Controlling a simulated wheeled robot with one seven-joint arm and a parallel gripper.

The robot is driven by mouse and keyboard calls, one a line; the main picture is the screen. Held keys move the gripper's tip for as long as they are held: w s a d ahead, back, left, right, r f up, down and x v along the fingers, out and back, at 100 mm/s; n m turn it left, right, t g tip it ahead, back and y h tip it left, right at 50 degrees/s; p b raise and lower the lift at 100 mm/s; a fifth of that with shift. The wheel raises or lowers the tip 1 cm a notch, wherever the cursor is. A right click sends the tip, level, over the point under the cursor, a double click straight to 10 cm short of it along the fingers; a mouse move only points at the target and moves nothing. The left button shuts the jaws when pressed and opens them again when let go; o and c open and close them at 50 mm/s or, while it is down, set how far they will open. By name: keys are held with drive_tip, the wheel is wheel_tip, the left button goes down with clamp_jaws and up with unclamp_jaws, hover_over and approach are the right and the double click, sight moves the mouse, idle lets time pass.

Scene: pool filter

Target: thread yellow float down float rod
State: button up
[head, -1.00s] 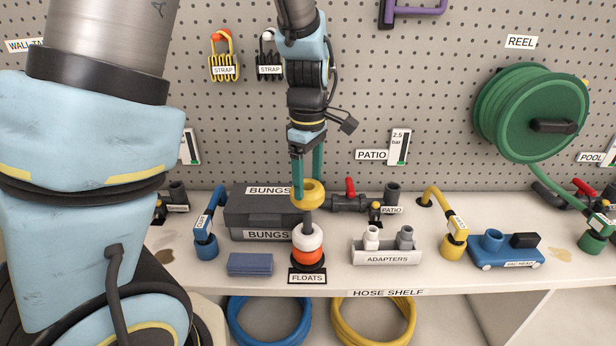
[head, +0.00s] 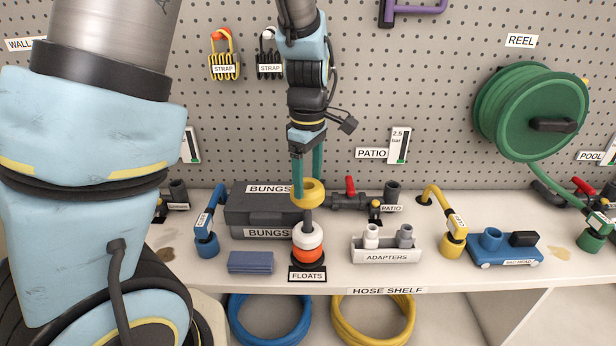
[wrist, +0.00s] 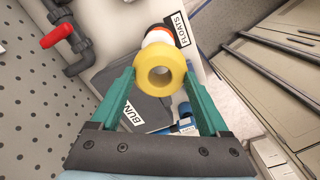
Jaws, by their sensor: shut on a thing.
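The yellow float (head: 315,190) is a thick ring held between the green fingers of my gripper (head: 307,194). It sits above the grey float rod (head: 307,217), whose upper part shows just below it. Whether the rod's tip is inside the ring is hidden. A white float (head: 307,236) and an orange float (head: 308,257) are stacked on the rod, over the FLOATS label (head: 307,278). In the wrist view, the yellow float (wrist: 149,82) has a finger on each side and its hole faces the camera. The white float (wrist: 157,37) shows partly behind it.
The dark BUNGS case (head: 262,210) stands close on the left, with a blue block (head: 250,262) before it. The PATIO valve (head: 350,198) is right behind, and the ADAPTERS tray (head: 387,256) is to the right. The pegboard rises behind the shelf.

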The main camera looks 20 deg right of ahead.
sight(308, 205)
drive_tip(key=shift+f+b, duration=2.15)
drive_tip(key=shift+f, duration=1.55)
drive_tip(key=o, duration=1.4)
wheel_tip(308, 205, up, 5)
drive_tip(key=p, duration=0.5)
drive_tip(key=shift+r, duration=0.1)
